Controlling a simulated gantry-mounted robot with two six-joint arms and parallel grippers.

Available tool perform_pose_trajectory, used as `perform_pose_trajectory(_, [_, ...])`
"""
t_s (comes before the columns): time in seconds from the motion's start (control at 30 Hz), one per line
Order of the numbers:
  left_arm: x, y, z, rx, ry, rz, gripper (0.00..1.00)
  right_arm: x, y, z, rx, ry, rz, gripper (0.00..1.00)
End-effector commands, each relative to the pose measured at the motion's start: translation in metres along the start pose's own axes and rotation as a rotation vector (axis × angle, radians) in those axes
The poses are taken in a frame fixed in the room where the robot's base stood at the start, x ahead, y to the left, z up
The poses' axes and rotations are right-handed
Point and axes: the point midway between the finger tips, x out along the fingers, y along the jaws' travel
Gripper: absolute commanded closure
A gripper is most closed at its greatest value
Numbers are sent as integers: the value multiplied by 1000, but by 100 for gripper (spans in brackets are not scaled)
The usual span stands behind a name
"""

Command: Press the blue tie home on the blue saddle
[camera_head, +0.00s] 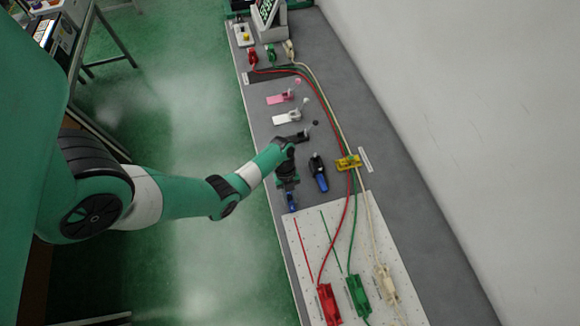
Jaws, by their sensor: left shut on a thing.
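My left gripper (289,184) reaches over the grey bench from the left, pointing down the picture. It is shut on a small blue piece (291,202), which shows just below its fingers and may be the blue tie; the fingers hide part of it. A blue and black fixture (321,178) stands on the bench just right of the gripper, apart from it. It may be the blue saddle, but its details are too small to tell. My right gripper is not in view.
Pink (280,98), white (288,117) and black (303,135) lever fixtures stand up the bench. A yellow holder (349,162) sits at the red, green and cream cables. A white perforated board (325,250) bears red (328,302), green (358,294) and cream (386,284) connectors.

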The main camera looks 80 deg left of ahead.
Motion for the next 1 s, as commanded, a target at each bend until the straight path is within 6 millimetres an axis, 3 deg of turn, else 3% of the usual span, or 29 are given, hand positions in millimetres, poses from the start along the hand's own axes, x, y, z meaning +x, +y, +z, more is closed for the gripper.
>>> perform_pose_trajectory(0.27, [-9, 0, -4, 0, 0, 0, 100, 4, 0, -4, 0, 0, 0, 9])
perform_pose_trajectory(0.43, [-38, 1, -16, 0, 0, -1, 100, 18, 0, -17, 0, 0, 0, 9])
perform_pose_trajectory(0.67, [-85, 47, -66, 0, 1, 0, 100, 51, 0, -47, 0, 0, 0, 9])
perform_pose_trajectory(0.8, [-87, 84, -90, -2, 3, 3, 100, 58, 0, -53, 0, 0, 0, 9])
perform_pose_trajectory(1.0, [-92, 114, -111, -2, 1, 1, 100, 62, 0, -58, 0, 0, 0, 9])
